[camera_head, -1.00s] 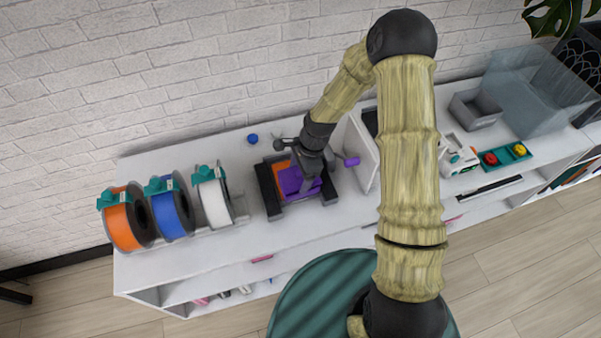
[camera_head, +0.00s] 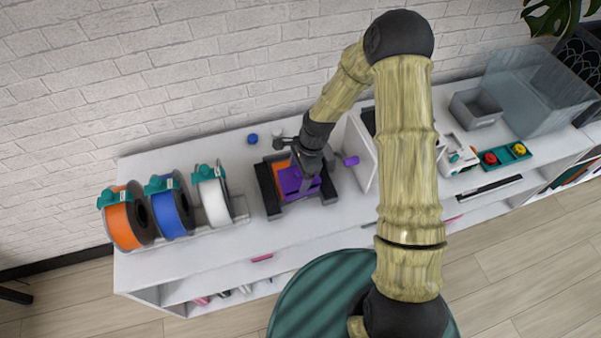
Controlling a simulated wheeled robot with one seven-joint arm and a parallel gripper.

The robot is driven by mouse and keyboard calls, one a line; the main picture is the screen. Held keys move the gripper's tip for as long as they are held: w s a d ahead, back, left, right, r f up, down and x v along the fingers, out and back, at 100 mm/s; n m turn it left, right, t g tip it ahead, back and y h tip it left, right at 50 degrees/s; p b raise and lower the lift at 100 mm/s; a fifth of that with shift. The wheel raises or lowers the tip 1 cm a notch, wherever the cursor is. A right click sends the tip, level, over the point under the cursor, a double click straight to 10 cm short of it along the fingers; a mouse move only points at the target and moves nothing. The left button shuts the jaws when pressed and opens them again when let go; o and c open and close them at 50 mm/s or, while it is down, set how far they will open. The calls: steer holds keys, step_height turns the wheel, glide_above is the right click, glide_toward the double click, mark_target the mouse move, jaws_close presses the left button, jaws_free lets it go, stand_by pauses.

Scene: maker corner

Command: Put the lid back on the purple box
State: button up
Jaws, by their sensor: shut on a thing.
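A purple piece (camera_head: 290,180) lies low over an orange surface (camera_head: 281,167) between the dark rails of a small machine (camera_head: 267,192) on the white cabinet top. I cannot tell the purple box and its lid apart here, as both would be the same colour and my wrist covers much of the spot. My gripper (camera_head: 306,184) points down at the purple piece and is shut on it, most likely on the lid. The fingertips are small and partly hidden. Whether the lid sits level on a box is not clear.
Orange, blue and white spools (camera_head: 213,203) stand at left. A white upright panel (camera_head: 361,157) with a purple part (camera_head: 351,161) stands close at right. A blue cap (camera_head: 252,139) lies behind. A grey bin (camera_head: 475,108) is farther right.

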steer(key=shift+w+a+f, duration=0.1)
steer(key=shift+a+f, duration=0.05)
steer(key=shift+f, duration=0.2)
steer(key=o, duration=1)
steer(key=shift+w+a+f, duration=0.1)
steer(key=shift+w+f, duration=0.05)
steer(key=shift+w, duration=0.05)
steer(key=shift+w+r, duration=0.1)
steer(key=shift+r, duration=0.1)
